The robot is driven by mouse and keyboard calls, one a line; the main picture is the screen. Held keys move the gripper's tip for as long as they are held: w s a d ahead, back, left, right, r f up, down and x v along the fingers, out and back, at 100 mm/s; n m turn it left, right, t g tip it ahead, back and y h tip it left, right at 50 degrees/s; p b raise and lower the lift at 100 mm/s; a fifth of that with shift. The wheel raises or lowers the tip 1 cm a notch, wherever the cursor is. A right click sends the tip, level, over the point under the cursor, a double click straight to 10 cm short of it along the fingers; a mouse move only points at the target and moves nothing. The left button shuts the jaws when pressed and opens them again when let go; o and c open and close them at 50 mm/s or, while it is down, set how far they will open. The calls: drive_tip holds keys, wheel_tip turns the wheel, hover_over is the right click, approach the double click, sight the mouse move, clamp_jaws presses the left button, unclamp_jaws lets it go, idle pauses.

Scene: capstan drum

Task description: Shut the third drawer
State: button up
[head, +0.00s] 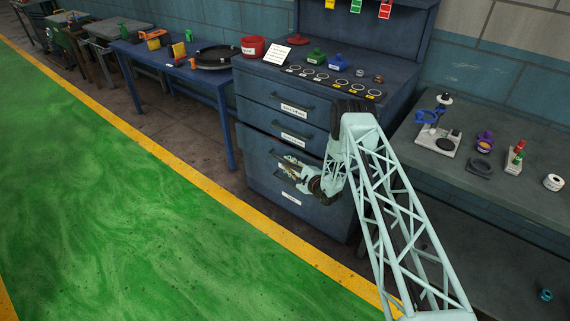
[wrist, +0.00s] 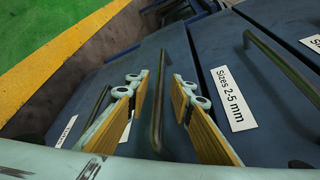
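A dark blue cabinet (head: 250,92) holds a stack of labelled drawers with bar handles. The third drawer (head: 253,158), second from the bottom, appears to stand out a little from the front, with a dark gap along its top edge. My gripper (head: 284,167) is in front of this drawer and hides part of its handle and label. In the wrist view my gripper (wrist: 157,84) is open, and its yellow-padded fingers lie on either side of a drawer handle (wrist: 157,118). I cannot tell whether the fingers touch the drawer.
The drawer above, labelled "Sizes 2-5 mm" (wrist: 235,99), looks shut. A lower drawer's label (wrist: 67,131) shows at the left of the wrist view. A blue table (head: 218,84) stands left of the cabinet, a grey bench (head: 490,180) right. The green floor (head: 120,190) in front is clear.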

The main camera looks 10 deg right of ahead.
drive_tip(key=shift+x, duration=1.3)
clamp_jaws()
